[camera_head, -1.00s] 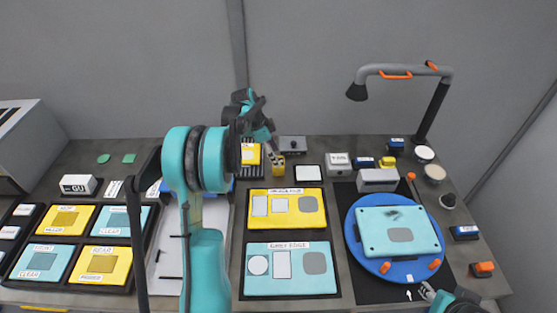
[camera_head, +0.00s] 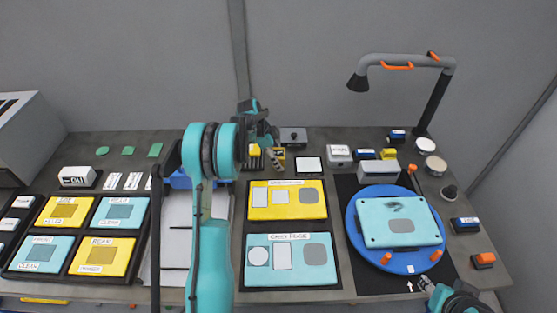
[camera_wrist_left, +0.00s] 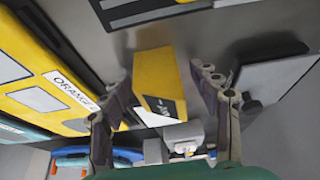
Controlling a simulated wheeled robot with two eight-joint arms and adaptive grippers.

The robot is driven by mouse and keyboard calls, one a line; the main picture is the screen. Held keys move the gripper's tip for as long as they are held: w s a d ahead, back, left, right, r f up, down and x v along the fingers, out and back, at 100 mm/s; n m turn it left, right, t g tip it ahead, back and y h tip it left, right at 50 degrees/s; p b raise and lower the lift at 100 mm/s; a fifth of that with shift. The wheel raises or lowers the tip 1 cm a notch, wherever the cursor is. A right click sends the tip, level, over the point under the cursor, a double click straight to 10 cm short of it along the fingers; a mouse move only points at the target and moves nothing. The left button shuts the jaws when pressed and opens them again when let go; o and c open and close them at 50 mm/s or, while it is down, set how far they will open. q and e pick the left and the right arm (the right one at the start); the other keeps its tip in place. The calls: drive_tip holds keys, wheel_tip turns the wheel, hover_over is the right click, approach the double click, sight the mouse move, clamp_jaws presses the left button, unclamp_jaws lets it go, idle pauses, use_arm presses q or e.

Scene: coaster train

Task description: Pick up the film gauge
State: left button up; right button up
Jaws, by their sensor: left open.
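A small yellow block with a dark label, which I take to be the film gauge (camera_head: 281,154), stands at the back middle of the bench, partly hidden by my left gripper in the head view. My left gripper (camera_head: 271,157) is open and close to it. In the left wrist view the yellow block (camera_wrist_left: 158,80) shows between the two spread fingers of my left gripper (camera_wrist_left: 163,88), with a visible gap on the right side. Its label is not readable. My right gripper (camera_head: 427,284) is at the lower right, far from the block, and its fingers are too small to judge.
A yellow panel (camera_head: 258,213) and a teal panel (camera_head: 255,277) lie in front of the block. A white-topped black tile (camera_head: 310,165) and a grey box with a knob (camera_head: 293,135) are close by. A blue turntable (camera_head: 356,240) is at right, under a lamp arm (camera_head: 436,100).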

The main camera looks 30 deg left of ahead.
use_arm(q)
drive_tip(key=c, duration=1.4)
drive_tip(key=shift+r, duration=0.1)
